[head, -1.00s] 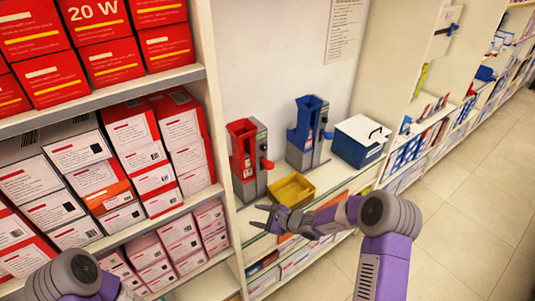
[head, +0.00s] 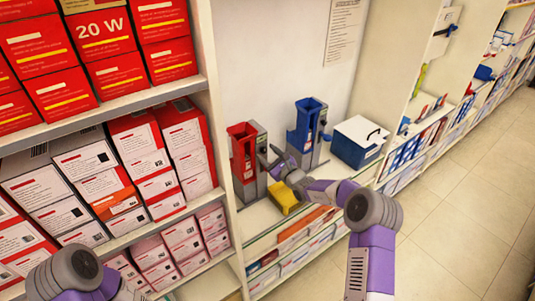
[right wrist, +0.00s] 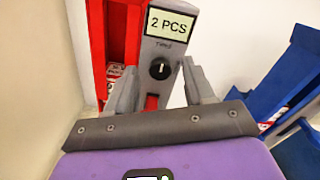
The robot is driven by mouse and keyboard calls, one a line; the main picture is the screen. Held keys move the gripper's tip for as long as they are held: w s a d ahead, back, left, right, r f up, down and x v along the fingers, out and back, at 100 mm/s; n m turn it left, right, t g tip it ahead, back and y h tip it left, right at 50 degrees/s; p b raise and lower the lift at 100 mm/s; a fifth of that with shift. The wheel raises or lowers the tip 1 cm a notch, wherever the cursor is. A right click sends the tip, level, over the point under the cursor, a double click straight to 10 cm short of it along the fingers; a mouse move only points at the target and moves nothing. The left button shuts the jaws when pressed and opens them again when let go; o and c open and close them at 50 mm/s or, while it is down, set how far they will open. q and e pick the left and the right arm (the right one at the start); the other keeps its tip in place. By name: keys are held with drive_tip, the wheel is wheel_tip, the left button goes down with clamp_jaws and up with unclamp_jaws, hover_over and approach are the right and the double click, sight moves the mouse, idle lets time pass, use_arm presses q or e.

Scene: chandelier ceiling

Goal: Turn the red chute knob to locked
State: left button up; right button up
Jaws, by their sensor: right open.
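The red chute dispenser (head: 243,150) stands on the shelf against the back wall; its red chute also shows in the right wrist view (right wrist: 97,50). Its grey front panel carries a "2 PCS" display (right wrist: 167,24) and a black dial (right wrist: 160,68) with an upright white mark. Below the dial a red knob (right wrist: 151,102) shows between my right fingers, its lower part hidden by the gripper. My right gripper (head: 269,156) is open in front of this panel; whether a finger touches the knob I cannot tell. My left gripper is out of frame.
A blue chute dispenser (head: 305,128) stands just right of my right gripper. A yellow tray (head: 282,198) lies under my right wrist. A white and blue box (head: 360,142) stands further right. Shelves of red and white boxes fill the left.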

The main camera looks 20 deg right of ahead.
drive_tip(key=shift+w+a, duration=0.15)
drive_tip(key=shift+w, duration=0.2)
clamp_jaws()
